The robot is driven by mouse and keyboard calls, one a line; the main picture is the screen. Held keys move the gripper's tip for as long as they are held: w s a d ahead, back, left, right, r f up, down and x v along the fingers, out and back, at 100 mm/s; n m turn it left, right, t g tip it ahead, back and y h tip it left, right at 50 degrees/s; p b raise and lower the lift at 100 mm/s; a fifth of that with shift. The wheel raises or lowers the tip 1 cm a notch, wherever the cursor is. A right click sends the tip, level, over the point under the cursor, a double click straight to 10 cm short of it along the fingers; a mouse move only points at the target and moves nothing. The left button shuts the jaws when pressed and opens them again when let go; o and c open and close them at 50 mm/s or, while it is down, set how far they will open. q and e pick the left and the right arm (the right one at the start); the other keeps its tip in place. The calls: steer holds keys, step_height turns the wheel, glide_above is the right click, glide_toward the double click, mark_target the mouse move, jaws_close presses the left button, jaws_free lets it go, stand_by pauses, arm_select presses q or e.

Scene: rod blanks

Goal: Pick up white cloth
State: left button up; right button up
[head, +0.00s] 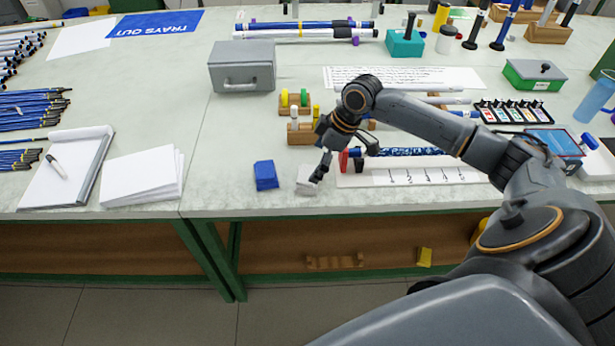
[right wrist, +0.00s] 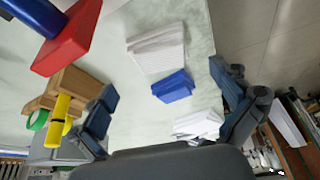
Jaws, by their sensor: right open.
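The white cloth (head: 305,185) lies folded near the front edge of the table, partly behind my right gripper in the head view. In the right wrist view the white cloth (right wrist: 157,47) is a ribbed pad, apart from both fingers. My right gripper (head: 321,170) is at the cloth's right side in the head view. My left gripper is out of view.
A red block (head: 343,160) and a white numbered board (head: 420,176) are to the right. A wooden holder (head: 299,134) and a grey box (head: 242,66) stand behind. White papers (head: 143,177) and a notepad (head: 66,168) lie left. Table between papers and blue cloth is clear.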

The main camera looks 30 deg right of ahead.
mark_target(310, 174)
steer(key=shift+p+x, duration=0.45)
steer(key=shift+x, duration=2.35)
steer(key=shift+s+d, duration=0.1)
steer(key=shift+s, duration=0.1)
steer(key=c, duration=1.1)
